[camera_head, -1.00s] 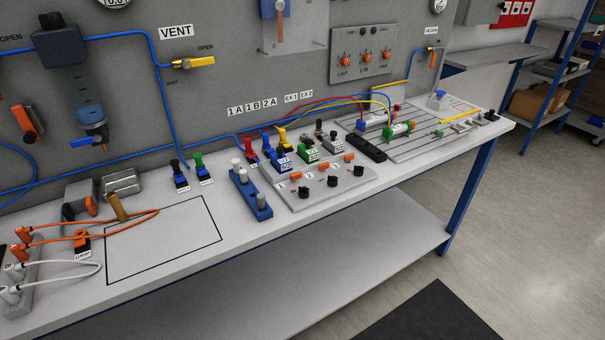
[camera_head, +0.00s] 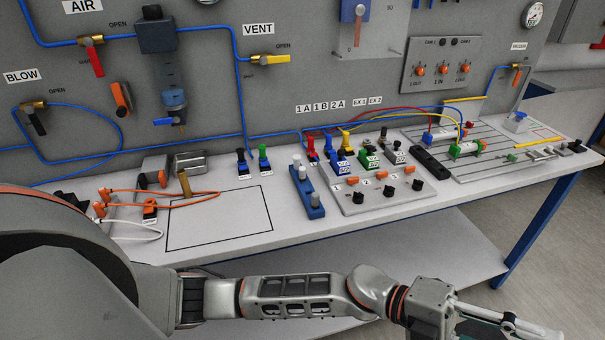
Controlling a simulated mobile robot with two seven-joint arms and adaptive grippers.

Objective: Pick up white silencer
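A blue block (camera_head: 301,190) stands on the bench and holds a row of small upright cylinders. The far one looks white, like the white silencer (camera_head: 297,161); the nearer ones (camera_head: 314,198) look grey. My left arm comes in from the left and crosses the bottom of the view. My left gripper (camera_head: 520,327) is at the lower right, in front of the bench and well apart from the blue block. It is partly cut off by the bottom edge, and I cannot tell its opening. My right gripper is not in view.
A grey panel with orange and black knobs (camera_head: 375,203) lies right of the blue block. Black and green fittings (camera_head: 264,158) stand behind it to the left. The black-outlined area (camera_head: 220,219) is mostly bare. Hoses and valves line the back wall.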

